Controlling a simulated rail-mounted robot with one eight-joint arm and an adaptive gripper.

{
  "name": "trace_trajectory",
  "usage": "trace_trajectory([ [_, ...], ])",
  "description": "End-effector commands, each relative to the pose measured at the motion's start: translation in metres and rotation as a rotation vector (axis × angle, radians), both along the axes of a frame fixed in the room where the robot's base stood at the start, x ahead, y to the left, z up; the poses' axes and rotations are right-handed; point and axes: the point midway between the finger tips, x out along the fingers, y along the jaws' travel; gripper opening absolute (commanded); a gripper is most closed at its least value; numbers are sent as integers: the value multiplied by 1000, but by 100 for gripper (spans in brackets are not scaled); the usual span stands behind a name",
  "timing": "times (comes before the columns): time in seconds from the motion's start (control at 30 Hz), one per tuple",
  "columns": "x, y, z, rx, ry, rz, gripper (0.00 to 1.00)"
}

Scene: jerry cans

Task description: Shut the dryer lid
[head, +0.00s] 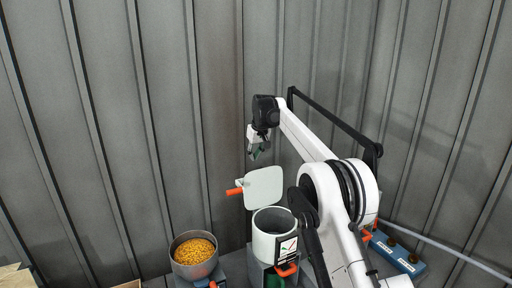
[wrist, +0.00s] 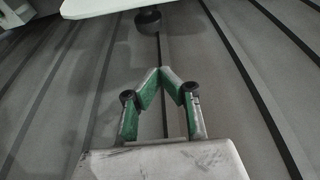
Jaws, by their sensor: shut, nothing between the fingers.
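The dryer (head: 266,244) is a pale cylinder with a dark open mouth, low in the middle of the head view. Its pale green-white lid (head: 265,187) stands raised behind the mouth, with an orange handle (head: 234,191) sticking out to the left. My gripper (head: 255,154) is above the lid in the head view, apart from it. In the wrist view my gripper (wrist: 160,72) has its green-padded fingertips together, with nothing between them. A pale edge, likely the lid (wrist: 110,8), crosses the top of the wrist view.
A metal pot of yellow grains (head: 194,250) stands left of the dryer. A blue box with round knobs (head: 398,254) and a grey pipe (head: 450,247) are at the right. Corrugated grey walls (head: 180,110) close off the back. The air left of the lid is clear.

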Motion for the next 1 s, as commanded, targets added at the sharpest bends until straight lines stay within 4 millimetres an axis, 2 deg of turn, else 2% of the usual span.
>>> trace_trajectory([
  [0.17, 7, 4, -23, 0, 0, 0, 0],
  [0.7, -23, -15, -20, 0, 0, 0, 0],
  [1.0, -28, -17, -21, 0, 0, 0, 0],
])
